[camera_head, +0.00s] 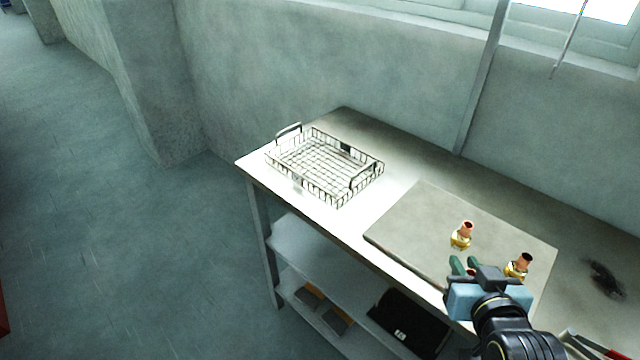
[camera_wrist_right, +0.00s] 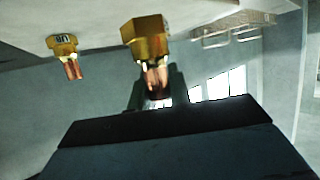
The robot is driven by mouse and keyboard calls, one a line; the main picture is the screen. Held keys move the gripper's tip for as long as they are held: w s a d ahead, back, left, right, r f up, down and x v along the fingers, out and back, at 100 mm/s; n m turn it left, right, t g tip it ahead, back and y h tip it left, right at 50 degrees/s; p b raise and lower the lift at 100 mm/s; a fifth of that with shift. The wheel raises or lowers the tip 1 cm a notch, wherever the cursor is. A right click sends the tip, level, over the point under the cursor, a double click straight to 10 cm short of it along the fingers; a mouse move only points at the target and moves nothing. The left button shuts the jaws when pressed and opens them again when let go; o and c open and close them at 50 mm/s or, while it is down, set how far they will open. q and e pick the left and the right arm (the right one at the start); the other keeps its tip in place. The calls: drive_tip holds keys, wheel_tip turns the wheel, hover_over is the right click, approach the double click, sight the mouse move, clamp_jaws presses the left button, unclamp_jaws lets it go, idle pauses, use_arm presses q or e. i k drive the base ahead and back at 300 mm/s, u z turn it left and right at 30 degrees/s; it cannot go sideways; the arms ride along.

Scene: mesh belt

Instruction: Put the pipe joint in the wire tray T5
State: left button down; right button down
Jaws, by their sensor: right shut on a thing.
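A pipe joint (camera_head: 461,236) with a brass nut and a copper end shows just past the green fingertips of my right gripper (camera_head: 465,264). In the right wrist view this pipe joint (camera_wrist_right: 147,42) has its copper end between the two fingers, and the gripper is shut on it. I cannot tell whether its brass end touches the board. A second, similar pipe joint (camera_head: 518,267) stands to the right, partly behind the gripper. The wire tray (camera_head: 338,199) sits empty at the far left end of the bench; its tag is unreadable. My left gripper is out of view.
A flat grey board (camera_head: 415,228) lies on the bench (camera_head: 395,160) under the joints. A dark object (camera_head: 605,279) lies at the right, and red-handled tools (camera_head: 600,347) at the lower right. Bench top between board and tray is clear. Boxes sit on the shelf below.

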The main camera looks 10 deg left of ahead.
sight(309, 157)
drive_tip(key=u, duration=1.75)
drive_tip(key=i, duration=3.1)
drive_tip(key=z, duration=3.55)
drive_tip(key=i, duration=0.45)
